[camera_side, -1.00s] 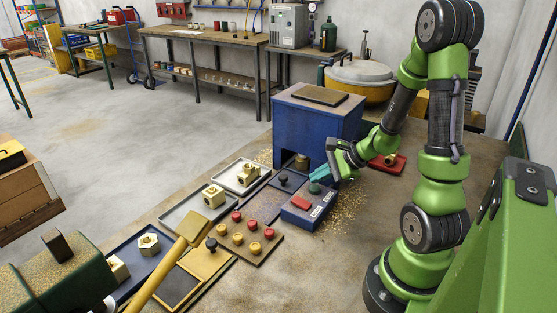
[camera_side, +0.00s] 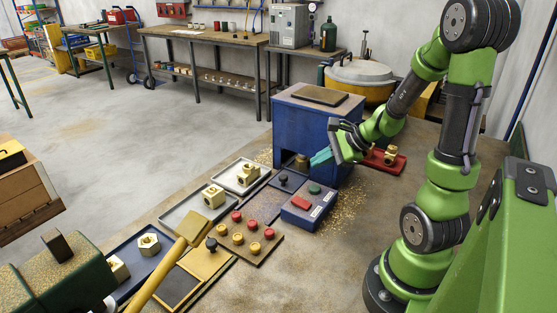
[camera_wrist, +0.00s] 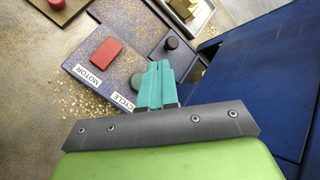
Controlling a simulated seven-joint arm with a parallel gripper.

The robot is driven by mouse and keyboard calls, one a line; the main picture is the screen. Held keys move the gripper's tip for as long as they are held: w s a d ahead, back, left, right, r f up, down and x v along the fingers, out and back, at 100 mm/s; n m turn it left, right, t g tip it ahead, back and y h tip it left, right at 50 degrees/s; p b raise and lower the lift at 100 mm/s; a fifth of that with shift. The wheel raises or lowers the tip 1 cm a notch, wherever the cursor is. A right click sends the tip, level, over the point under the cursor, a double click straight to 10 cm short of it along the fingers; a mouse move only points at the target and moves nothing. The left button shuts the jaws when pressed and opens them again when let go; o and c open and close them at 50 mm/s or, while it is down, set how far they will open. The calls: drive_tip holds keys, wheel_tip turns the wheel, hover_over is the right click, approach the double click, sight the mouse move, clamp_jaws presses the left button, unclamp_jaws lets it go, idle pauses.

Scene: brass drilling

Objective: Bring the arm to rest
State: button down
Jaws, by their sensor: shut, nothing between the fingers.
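My gripper (camera_side: 321,157) has teal fingers that are shut with nothing between them. In the side view it hangs in front of the blue machine (camera_side: 310,118), above and behind the control box (camera_side: 305,209). The wrist view shows the shut fingertips (camera_wrist: 158,66) over the box's edge. The box carries a red button (camera_side: 300,202) and a dark green button (camera_side: 314,188), with labels MOTOR and CYCLE readable in the wrist view. A brass part (camera_side: 301,161) sits at the machine's opening, just left of the fingers.
A red fixture (camera_side: 381,163) with a brass piece lies right of the machine. Trays with brass fittings (camera_side: 213,197) and a board of red and yellow knobs (camera_side: 250,246) lie to the left. Brass chips litter the bench.

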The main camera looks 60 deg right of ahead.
drive_tip(key=shift+s+a+f, duration=0.15)
drive_tip(key=s+a+r+n+g, duration=0.1)
drive_tip(key=s+a+r+n, duration=0.1)
drive_tip(key=a+r+n, duration=0.4)
drive_tip(key=s+a+r+n, duration=0.3)
drive_tip(key=a+r+n, duration=0.4)
drive_tip(key=a+n, duration=0.6)
drive_tip(key=shift+s+a+n+g, duration=0.15)
drive_tip(key=shift+a+n+g, duration=0.2)
drive_tip(key=shift+n, duration=0.45)
